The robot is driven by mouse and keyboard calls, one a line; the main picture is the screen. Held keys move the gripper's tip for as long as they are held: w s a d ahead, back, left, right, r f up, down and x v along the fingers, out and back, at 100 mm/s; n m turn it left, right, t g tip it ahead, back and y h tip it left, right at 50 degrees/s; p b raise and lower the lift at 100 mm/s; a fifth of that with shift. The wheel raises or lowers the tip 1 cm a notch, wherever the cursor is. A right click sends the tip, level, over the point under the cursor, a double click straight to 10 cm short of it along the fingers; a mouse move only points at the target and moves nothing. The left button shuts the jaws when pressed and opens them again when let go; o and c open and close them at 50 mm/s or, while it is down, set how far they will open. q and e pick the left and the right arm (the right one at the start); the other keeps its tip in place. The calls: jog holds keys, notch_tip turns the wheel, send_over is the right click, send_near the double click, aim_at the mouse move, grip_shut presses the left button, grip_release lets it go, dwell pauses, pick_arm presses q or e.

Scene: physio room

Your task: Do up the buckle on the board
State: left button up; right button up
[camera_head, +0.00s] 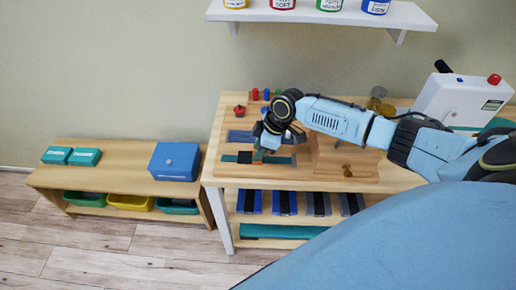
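A wooden board (230,172) lies on the table at its left end, with several straps across it. The front strap (283,160) is teal, with a dark piece (245,157) near its left part, which looks like part of the buckle. A blue strap (240,136) lies farther back. My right gripper (259,155) points down at the front strap, just right of the dark piece. Its fingers are small and partly hidden by my wrist, so I cannot tell whether they hold anything. The buckle's state is too small to tell. My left gripper is out of view.
An upright wooden panel (345,150) stands right of the board. A white box (462,100) with a red knob is at the back right. A low bench (120,178) on the left bears a blue box (175,161). A shelf (330,16) hangs above.

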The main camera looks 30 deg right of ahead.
jog(key=v, duration=1.3)
jog(key=shift+p, duration=0.45)
jog(key=shift+w+a+r, duration=0.1)
jog(key=shift+r, duration=0.05)
